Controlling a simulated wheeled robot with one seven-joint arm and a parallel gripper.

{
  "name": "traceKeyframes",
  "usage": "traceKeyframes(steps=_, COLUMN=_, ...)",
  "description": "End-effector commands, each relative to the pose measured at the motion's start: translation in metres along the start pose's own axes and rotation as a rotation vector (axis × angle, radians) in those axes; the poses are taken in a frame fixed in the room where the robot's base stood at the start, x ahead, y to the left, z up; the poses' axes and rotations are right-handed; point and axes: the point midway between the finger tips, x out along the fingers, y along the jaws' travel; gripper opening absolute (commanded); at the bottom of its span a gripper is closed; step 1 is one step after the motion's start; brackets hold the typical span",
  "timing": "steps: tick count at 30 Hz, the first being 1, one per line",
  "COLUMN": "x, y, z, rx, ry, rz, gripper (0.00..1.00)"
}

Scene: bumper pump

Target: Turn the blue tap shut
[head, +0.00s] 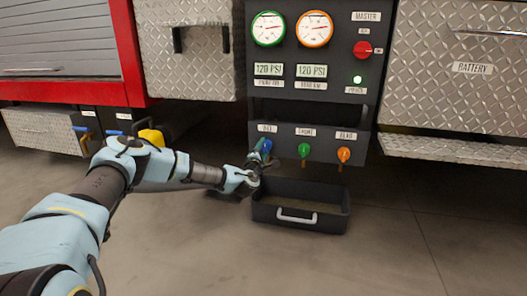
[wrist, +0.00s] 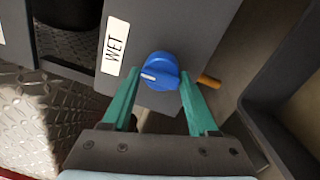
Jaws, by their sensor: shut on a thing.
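The blue tap (head: 266,145) is at the left of a row of three taps low on the dark pump panel. In the wrist view the blue tap (wrist: 160,72) is a round knob with a white mark on its raised grip, beside a white label reading WET. My gripper (wrist: 161,82) has its two teal fingers on either side of the knob, shut on it. In the head view my gripper (head: 257,160) reaches the blue tap from the left and partly hides it. A short copper-coloured spout (wrist: 209,81) sticks out by the knob.
A green tap (head: 304,150) and an orange tap (head: 344,155) sit to the right. A black tray (head: 300,213) with a light handle stands on the floor below. Above are two gauges (head: 268,28), a red master switch (head: 363,49) and a lit green lamp (head: 357,79).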

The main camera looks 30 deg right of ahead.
Motion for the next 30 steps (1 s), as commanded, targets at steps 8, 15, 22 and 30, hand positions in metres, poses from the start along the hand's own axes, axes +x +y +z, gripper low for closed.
traceKeyframes(steps=8, x=-0.0010, y=-0.0046, z=-0.0041, rx=-0.018, ry=0.008, rz=-0.007, gripper=0.04)
traceKeyframes(steps=15, x=-0.0011, y=-0.0049, z=-0.0036, rx=-0.018, ry=0.007, rz=-0.008, gripper=0.04)
traceKeyframes(steps=22, x=-0.0007, y=-0.0033, z=-0.0017, rx=-0.017, ry=0.004, rz=-0.005, gripper=0.84)
traceKeyframes(steps=30, x=-0.0022, y=-0.0013, z=-0.0001, rx=-0.017, ry=0.001, rz=-0.003, gripper=0.84)
